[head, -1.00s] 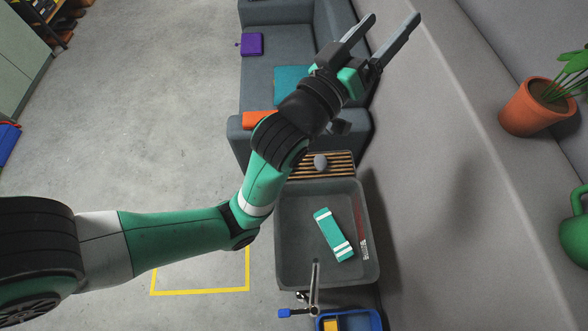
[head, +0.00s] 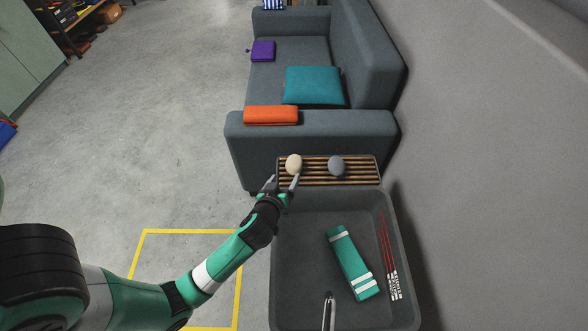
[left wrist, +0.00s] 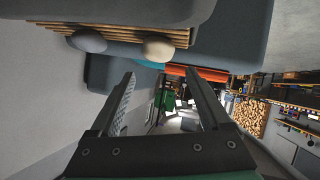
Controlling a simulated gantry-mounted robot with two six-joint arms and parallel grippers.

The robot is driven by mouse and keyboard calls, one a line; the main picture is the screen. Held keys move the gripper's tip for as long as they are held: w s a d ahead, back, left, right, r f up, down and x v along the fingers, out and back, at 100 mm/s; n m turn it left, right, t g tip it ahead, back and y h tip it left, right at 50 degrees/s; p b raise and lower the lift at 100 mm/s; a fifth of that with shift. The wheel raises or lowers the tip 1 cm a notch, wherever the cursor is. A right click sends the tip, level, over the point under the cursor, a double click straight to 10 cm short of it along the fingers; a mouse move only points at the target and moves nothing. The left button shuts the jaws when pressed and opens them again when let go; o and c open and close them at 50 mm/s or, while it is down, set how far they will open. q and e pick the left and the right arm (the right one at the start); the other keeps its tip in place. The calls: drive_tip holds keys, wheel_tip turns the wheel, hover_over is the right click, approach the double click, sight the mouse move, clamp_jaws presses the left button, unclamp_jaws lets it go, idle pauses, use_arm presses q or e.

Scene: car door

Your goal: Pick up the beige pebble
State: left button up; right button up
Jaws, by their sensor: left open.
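The beige pebble (head: 294,164) rests on the slatted wooden rack (head: 356,178), near its left end. A grey pebble (head: 336,166) lies to its right on the same rack. My left gripper (head: 282,183) is open and empty, with its fingertips just short of the beige pebble at the rack's near left corner. In the left wrist view the beige pebble (left wrist: 157,47) shows above the gap between the spread fingertips (left wrist: 160,76), not between the fingers. The grey pebble (left wrist: 88,41) is to its left. My right gripper is not in view.
A grey bin (head: 300,290) in front of the rack holds a teal item with white bands (head: 351,262) and thin red sticks (head: 389,255). A grey sofa (head: 290,142) with cushions stands behind. A wall is at right; open floor is at left.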

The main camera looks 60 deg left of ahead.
sight(291, 168)
use_arm(q)
drive_tip(key=b+x, duration=0.1)
drive_tip(key=x, duration=0.4)
drive_tip(key=b+x, duration=0.2)
drive_tip(key=x, duration=0.3)
drive_tip(key=shift+w+f, duration=0.1)
drive_tip(key=shift+w, duration=0.05)
drive_tip(key=shift+d, duration=0.1)
clamp_jaws()
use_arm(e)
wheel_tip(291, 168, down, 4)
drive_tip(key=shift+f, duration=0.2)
